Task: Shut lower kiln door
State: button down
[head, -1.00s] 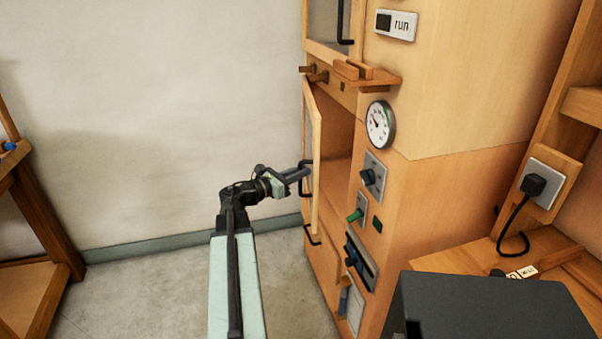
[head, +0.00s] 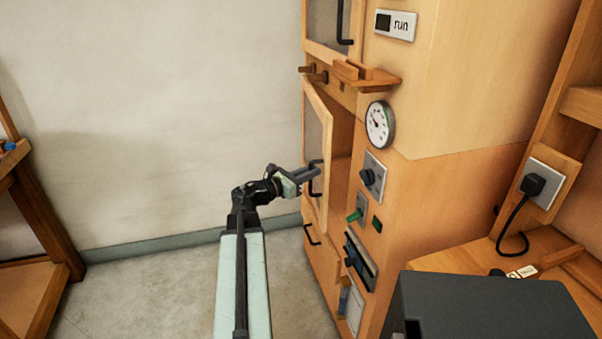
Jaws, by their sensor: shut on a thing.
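The lower kiln door (head: 318,125) is a wood-framed panel with a grey pane, hinged on its left side. It stands partly open, with part of the kiln's inside (head: 343,150) showing to its right. A black bar handle (head: 316,190) is on its outer face. My gripper (head: 312,174) is at this handle and is shut on it. The fingers hide part of the handle.
An upper door (head: 330,25) with a black handle is above, over a wooden ledge (head: 360,76) with pegs. A gauge (head: 380,124), knob (head: 372,177) and green lever (head: 355,215) are on the panel at right. A drawer handle (head: 311,235) is below. Floor at left is clear.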

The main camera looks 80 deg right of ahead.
aim_at(324, 174)
jog(key=s+d, duration=0.2)
jog(key=s, duration=0.5)
jog(key=shift+s, duration=0.1)
jog(key=c, duration=1.7)
grip_release()
jog(key=v, duration=0.8)
jog(key=shift+d, duration=0.1)
